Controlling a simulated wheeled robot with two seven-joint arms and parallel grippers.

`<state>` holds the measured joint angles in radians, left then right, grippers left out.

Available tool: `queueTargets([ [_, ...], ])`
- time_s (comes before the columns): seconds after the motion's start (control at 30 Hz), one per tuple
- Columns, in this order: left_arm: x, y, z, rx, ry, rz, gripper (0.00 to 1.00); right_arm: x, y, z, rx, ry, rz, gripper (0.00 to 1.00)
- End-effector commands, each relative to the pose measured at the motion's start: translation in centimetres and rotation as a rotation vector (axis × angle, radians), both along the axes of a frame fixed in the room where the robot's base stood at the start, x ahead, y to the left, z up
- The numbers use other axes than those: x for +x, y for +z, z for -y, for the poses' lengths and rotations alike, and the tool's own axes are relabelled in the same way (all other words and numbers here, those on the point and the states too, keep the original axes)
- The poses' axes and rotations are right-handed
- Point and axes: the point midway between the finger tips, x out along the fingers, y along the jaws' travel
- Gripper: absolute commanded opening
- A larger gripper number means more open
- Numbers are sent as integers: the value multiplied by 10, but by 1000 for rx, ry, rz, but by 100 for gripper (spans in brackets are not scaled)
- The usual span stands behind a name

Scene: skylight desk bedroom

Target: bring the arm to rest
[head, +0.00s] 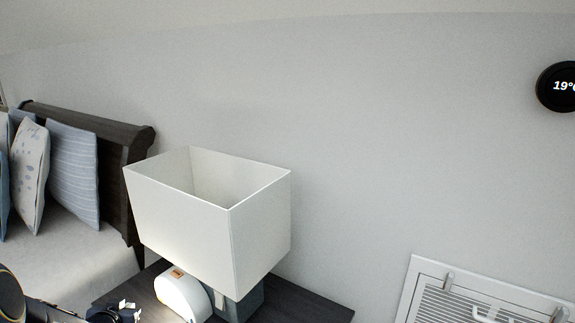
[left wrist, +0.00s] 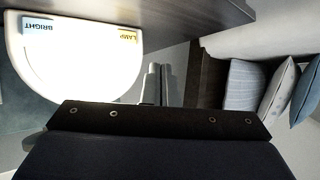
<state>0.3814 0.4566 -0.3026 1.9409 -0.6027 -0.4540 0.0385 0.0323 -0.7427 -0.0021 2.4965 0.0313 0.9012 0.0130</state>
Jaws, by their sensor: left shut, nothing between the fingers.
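My left gripper (head: 127,309) shows at the bottom left of the head view, in front of the dark bedside table. Its fingers (left wrist: 154,84) also show in the left wrist view; they are shut and hold nothing. A white rounded switch box (head: 183,296) stands on the table just right of the gripper. In the left wrist view the box (left wrist: 75,78) bears a blue-white label "BRIGHT" and a tan label "LAMP"; the fingers are beside it, apparently apart from it. My right gripper is in neither view.
A lamp with a large white shade (head: 185,228) stands on the dark bedside table (head: 318,306), close behind the box. A bed with pillows (head: 73,172) and a dark headboard (head: 95,122) is at left. A white wall vent (head: 430,274) and black thermostat (head: 560,87) are at right.

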Motion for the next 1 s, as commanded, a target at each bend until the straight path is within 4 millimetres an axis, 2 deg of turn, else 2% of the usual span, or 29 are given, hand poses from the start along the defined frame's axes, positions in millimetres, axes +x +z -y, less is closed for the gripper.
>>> queueTargets([
  [0.03,-8,37,10,-30,25,-5,0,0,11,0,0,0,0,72],
  [0.1,-25,67,28,-86,56,-37,0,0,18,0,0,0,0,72],
  [0.27,-74,124,81,-230,79,-123,0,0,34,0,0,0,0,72],
  [0.43,-142,167,149,-380,32,-229,0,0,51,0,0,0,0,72],
  [0.6,-215,189,213,-496,-61,-349,0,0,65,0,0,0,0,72],
  [0.7,-249,193,239,-537,-114,-406,0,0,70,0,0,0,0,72],
  [0.83,-276,193,258,-565,-157,-457,0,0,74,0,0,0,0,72],
  [1.0,-286,191,265,-573,-173,-478,0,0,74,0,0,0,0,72],
])
